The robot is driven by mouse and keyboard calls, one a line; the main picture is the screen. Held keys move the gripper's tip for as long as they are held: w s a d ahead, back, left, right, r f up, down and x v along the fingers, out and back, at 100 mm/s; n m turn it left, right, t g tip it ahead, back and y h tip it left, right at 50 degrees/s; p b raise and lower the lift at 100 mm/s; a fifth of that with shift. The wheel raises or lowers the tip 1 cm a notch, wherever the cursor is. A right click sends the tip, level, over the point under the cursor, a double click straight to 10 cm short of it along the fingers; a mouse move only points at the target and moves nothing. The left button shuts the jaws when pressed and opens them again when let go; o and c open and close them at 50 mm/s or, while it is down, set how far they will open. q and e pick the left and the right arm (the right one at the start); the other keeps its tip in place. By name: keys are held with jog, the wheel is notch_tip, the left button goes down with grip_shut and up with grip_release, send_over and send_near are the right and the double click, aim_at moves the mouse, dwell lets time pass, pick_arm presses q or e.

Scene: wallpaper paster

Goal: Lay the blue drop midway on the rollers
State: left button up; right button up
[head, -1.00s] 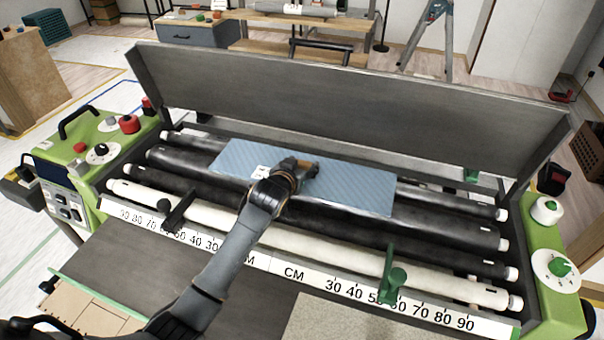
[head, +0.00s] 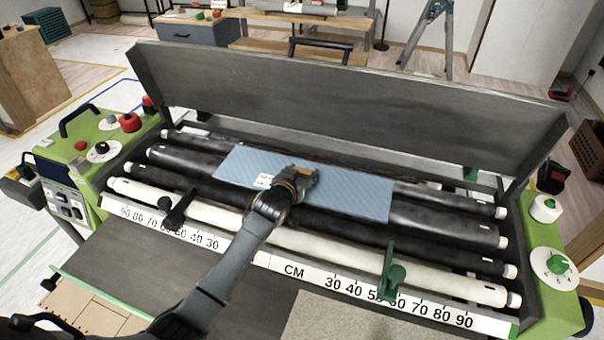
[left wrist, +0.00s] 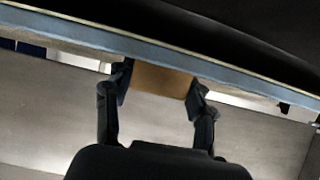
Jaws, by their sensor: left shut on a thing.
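The blue drop (head: 350,197) is a flat, pale blue striped sheet with a small white label near its left end. In the head view it appears over the dark rollers (head: 440,228), near the middle of their length; I cannot tell whether it touches them. My left gripper (head: 306,178) is over the drop's middle and hides part of it. In the left wrist view my gripper's fingers (left wrist: 160,82) are on either side of a tan piece below the drop's blue edge (left wrist: 60,35). My right gripper is not in view.
A tall dark panel (head: 340,95) rises behind the rollers. The near white roller (head: 330,248) has a scale strip (head: 293,270) before it, with a black stop (head: 178,212) and a green stop (head: 390,275). Green end housings (head: 95,140) flank the machine.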

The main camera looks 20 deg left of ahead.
pick_arm(q)
jog(key=o, duration=1.3)
jog(key=shift+s+f, duration=0.2)
jog(key=shift+f, duration=0.4)
jog(key=shift+c, duration=0.2)
jog(key=shift+f, duration=0.15)
jog(key=shift+d+r+p, duration=0.1)
jog(key=shift+r+p, duration=0.2)
jog(key=shift+r, duration=0.3)
jog(key=v, duration=1.2)
jog(key=shift+w+r, duration=0.15)
jog(key=shift+r, duration=0.25)
